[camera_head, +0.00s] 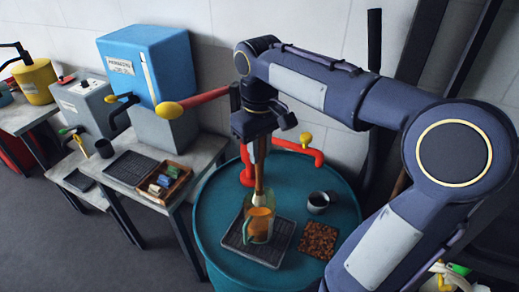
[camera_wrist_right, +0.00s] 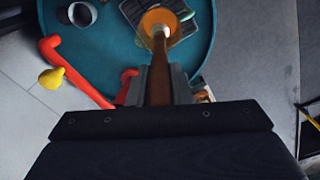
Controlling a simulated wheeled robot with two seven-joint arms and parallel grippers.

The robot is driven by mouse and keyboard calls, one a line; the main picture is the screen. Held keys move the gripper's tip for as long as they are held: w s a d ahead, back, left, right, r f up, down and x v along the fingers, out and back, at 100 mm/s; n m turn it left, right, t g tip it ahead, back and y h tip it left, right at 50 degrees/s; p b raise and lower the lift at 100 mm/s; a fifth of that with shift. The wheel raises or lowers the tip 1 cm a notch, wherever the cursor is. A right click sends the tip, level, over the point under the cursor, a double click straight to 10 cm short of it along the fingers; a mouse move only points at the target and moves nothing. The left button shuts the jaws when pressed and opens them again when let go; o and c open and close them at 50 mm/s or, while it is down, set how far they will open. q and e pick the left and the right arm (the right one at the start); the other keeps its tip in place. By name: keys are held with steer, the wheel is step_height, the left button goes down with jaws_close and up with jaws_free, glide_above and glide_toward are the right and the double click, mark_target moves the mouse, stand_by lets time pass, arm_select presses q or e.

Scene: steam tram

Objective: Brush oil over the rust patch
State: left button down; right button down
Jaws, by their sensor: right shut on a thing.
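My right gripper (camera_head: 257,137) is shut on the brown handle of a brush (camera_head: 258,172) that points down. In the right wrist view the gripper (camera_wrist_right: 158,86) closes around the handle (camera_wrist_right: 160,70). The pale bristle end (camera_head: 257,198) is at the mouth of a clear jug of orange oil (camera_head: 259,226); I cannot tell how deep it reaches. The jug stands on a dark ribbed tray (camera_head: 234,240) and also shows in the wrist view (camera_wrist_right: 152,18). A rusty brown patch (camera_head: 319,241) lies right of the tray. My left gripper is not in view.
The tray and patch are on a round teal drum top (camera_head: 209,215). A dark mug (camera_head: 318,202) stands behind the patch. A red pipe with a yellow knob (camera_head: 305,139) runs behind. Left are a blue dispenser (camera_head: 150,65) and a box of small items (camera_head: 163,183) on a table.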

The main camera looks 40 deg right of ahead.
steer(key=shift+r+p, duration=0.45)
steer(key=shift+r, duration=2)
